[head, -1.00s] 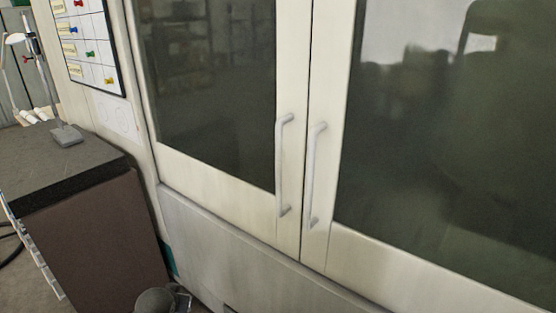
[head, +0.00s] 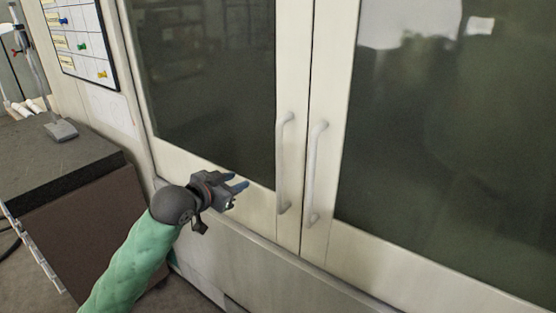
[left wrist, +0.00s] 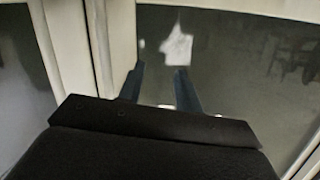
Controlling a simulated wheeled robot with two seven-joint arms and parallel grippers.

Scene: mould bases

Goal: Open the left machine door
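The left machine door (head: 225,174) is a cream frame around a dark glass pane, and it is shut against the right door (head: 326,240). The left door's pale vertical bar handle (head: 281,165) is by the seam, beside the right door's handle (head: 314,175). My left gripper (head: 241,183) is open and empty, to the left of the left handle and apart from it, near the pane's lower edge. In the left wrist view, its two blue fingers (left wrist: 158,88) are spread in front of dark glass. No handle is clear there. My right gripper is not in view.
A dark-topped brown cabinet (head: 90,217) stands at the left, with a lamp base (head: 62,130) on it. A board with coloured pins (head: 80,46) hangs above. The space in front of the doors to the right of my left arm is free.

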